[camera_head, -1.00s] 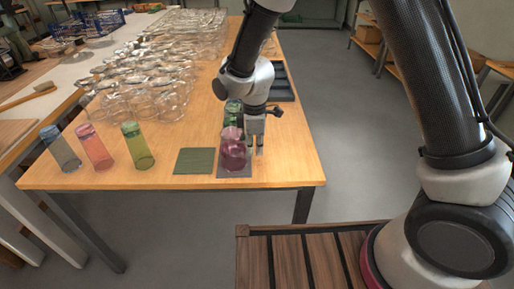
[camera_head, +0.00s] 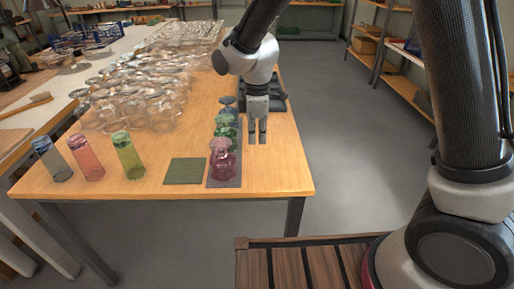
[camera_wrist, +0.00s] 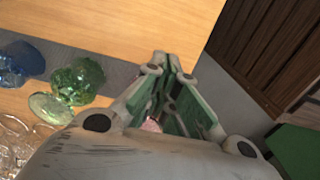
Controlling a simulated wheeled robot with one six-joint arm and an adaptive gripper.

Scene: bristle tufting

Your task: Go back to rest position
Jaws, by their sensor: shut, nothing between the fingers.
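My gripper (camera_head: 257,137) is shut and empty, fingers pointing down above the wooden table (camera_head: 273,178), to the right of a row of coloured glass pieces on a dark grey mat (camera_head: 236,182). In the row, a pink glass piece (camera_head: 223,160) stands at the near end, a green one (camera_head: 226,128) behind it and a blue one (camera_head: 227,103) farther back. The wrist view shows my closed fingers (camera_wrist: 170,62), with the green glass (camera_wrist: 78,82) and the blue glass (camera_wrist: 20,62) to their left. The pink glass is mostly hidden there.
A green square mat (camera_head: 184,171) lies left of the row. Blue (camera_head: 52,160), pink (camera_head: 87,158) and green (camera_head: 128,156) tumblers stand farther left. Many clear glasses (camera_head: 145,95) crowd the table's back left. A dark tray (camera_head: 273,95) lies behind my gripper. The front right tabletop is clear.

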